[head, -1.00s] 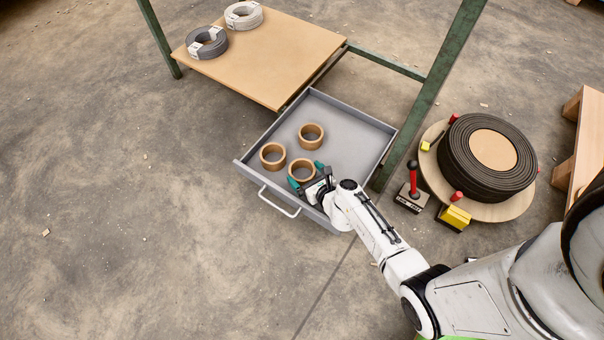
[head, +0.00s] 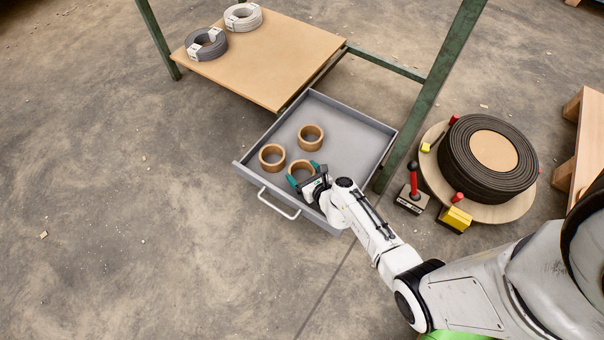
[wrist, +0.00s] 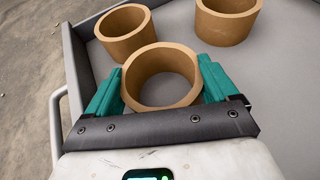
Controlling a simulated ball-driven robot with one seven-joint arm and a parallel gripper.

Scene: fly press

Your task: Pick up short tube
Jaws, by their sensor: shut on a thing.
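Three short brown tubes stand in the open grey drawer (head: 350,140). My gripper (head: 303,174) is at the nearest tube (head: 299,166), and its teal fingers (wrist: 160,85) are shut on the outside of that tube (wrist: 160,58), one on each side. The tube is upright; I cannot tell whether it is off the drawer floor. A second tube (head: 272,156) stands close by on the left and also shows in the wrist view (wrist: 125,35). A third tube (head: 311,136) stands farther back and shows at the upper right of the wrist view (wrist: 226,22).
The drawer has raised walls and a front handle (head: 278,203). A green frame leg (head: 430,95) stands right of it. A brown board (head: 262,60) with two cable coils lies behind. A large black coil (head: 455,160) and a red-handled block (head: 412,195) are at right.

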